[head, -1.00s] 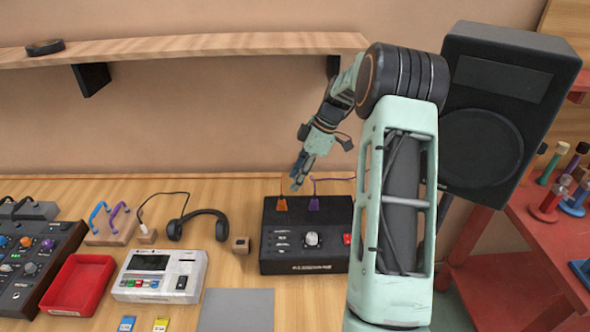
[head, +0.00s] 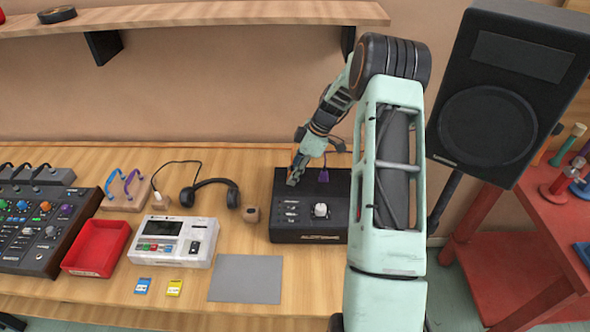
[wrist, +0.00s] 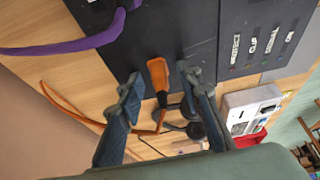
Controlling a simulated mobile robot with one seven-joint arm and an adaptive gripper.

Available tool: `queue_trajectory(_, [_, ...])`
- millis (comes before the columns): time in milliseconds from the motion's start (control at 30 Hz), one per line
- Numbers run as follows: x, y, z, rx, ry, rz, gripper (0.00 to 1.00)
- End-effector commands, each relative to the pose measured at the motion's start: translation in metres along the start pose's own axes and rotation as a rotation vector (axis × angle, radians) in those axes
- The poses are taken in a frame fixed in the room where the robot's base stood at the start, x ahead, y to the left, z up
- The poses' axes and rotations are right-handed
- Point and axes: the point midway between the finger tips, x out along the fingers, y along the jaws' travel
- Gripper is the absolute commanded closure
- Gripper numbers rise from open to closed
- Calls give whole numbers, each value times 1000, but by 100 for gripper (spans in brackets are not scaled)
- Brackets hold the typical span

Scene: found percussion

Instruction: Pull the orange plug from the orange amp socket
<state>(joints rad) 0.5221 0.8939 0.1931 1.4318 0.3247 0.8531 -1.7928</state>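The black amp box (head: 285,232) sits on the wooden bench below my arm. My gripper (head: 294,178) is lowered over the amp's back left part and hides the orange plug in the head view. In the wrist view, the orange plug (wrist: 158,75) stands in the amp's top (wrist: 190,30), its orange cable (wrist: 75,108) trailing left. My gripper (wrist: 163,98) is open there, one blue finger on each side of the plug, with visible gaps. I cannot tell whether the fingertips reach the plug's depth. The socket is hidden under the plug.
A purple plug (head: 323,176) stands just right of my gripper; its purple cable (wrist: 60,45) crosses the wrist view's upper left. A tall speaker (head: 500,95) stands right.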

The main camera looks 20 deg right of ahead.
Motion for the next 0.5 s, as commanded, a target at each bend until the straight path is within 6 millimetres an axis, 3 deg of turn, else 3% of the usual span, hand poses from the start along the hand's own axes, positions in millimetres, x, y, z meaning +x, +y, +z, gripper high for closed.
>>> queue_trajectory(33, [0,0,0,0,0,0,67])
queue_trajectory(333, [0,0,0,0,0,0,100])
queue_trajectory(500, [-1,0,0,0,0,0,100])
